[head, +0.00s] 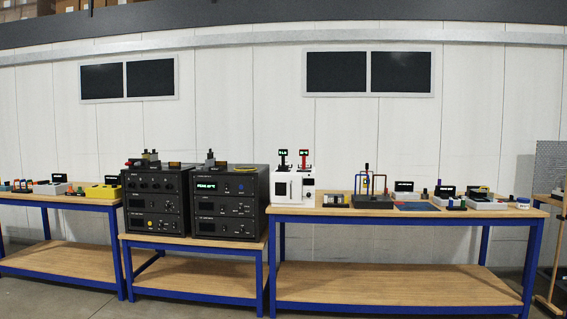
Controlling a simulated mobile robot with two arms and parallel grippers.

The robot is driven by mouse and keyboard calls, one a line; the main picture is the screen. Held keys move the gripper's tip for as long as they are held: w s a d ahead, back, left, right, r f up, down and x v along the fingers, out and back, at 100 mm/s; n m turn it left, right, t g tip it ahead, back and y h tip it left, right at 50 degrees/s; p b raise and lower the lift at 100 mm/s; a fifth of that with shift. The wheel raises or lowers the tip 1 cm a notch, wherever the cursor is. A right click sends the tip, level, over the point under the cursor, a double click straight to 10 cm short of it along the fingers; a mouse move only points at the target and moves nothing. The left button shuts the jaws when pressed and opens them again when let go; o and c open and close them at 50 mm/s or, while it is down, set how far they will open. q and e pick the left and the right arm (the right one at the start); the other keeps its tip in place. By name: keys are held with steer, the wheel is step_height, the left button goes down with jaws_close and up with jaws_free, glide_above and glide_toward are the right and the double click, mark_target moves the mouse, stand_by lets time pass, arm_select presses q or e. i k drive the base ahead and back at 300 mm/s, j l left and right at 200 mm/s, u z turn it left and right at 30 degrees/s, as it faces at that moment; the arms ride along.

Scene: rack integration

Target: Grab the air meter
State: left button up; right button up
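I cannot tell for sure which thing is the air meter; the labels are too small to read. A white box device (293,188) with two small lit displays on top stands at the left end of the right table. Several small instruments with dark displays stand farther right, among them a white one (484,201). On the left table there is a yellow instrument (102,191) and a white instrument (50,187). Neither of my grippers is in view.
Two dark rack units (155,202) and (222,203) stand side by side on the middle table. A dark stand with coloured pipes (372,201) is on the right table (310,212). The lower shelves (390,284) are empty. Floor shows in front at lower left.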

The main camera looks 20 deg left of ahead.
mark_target(282, 152)
steer(key=i+j+u, duration=0.3)
steer(key=i, duration=0.3)
steer(key=i+u, duration=0.3)
steer(key=i, duration=2.2)
steer(key=l, duration=0.05)
